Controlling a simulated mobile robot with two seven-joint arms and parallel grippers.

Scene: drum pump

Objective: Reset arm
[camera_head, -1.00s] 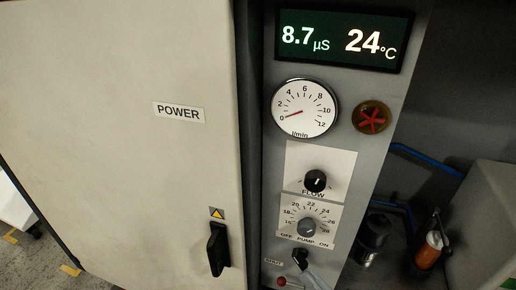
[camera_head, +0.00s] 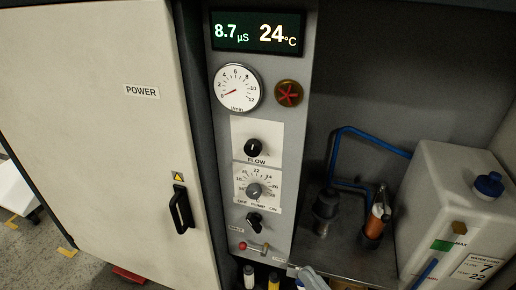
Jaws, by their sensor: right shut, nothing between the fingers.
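My right gripper (camera_head: 308,277) is at the bottom edge of the head view, small and partly cut off. It is shut and empty, below and right of the control panel's lower end. It appears apart from the black pump switch (camera_head: 254,220) and the small red-tipped lever (camera_head: 253,247). The panel (camera_head: 284,130) also carries a flow knob (camera_head: 253,147), a temperature dial (camera_head: 254,190) and a round gauge (camera_head: 237,88) with its needle near 0. The display (camera_head: 257,33) reads 8.7 µS and 24 °C. My left gripper is not in view.
A closed cabinet door (camera_head: 90,130) marked POWER, with a black handle (camera_head: 181,208), fills the left. On the right, a white canister (camera_head: 450,200) with a blue cap, dark cylindrical fittings (camera_head: 325,207) and blue tubing (camera_head: 365,138) occupy the recess.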

